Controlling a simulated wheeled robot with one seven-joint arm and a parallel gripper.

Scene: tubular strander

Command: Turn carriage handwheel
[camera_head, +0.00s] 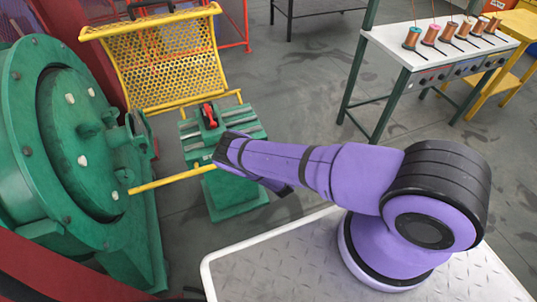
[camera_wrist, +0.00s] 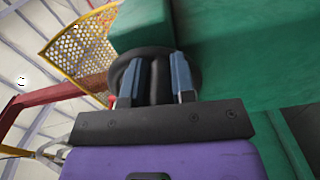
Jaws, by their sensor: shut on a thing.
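The carriage handwheel, a black rim (camera_wrist: 150,53), shows in the wrist view against the side of the green carriage (camera_wrist: 232,50). My gripper (camera_wrist: 156,82) has its two blue-grey fingers on either side of a dark part of the wheel and is shut on it. The lower part of the wheel is hidden by the fingers and the gripper body. In the head view the green carriage (camera_head: 192,143) stands on a green pedestal with a red lever (camera_head: 209,115) on top. My arm covers its near side, so the handwheel cannot be made out there.
A large green round machine head (camera_head: 62,140) stands at the left. A yellow bar (camera_head: 165,180) runs from it toward the carriage. A yellow mesh guard (camera_head: 165,65) stands behind. A white table with several copper spools (camera_head: 430,35) is at the back right. Grey floor between is clear.

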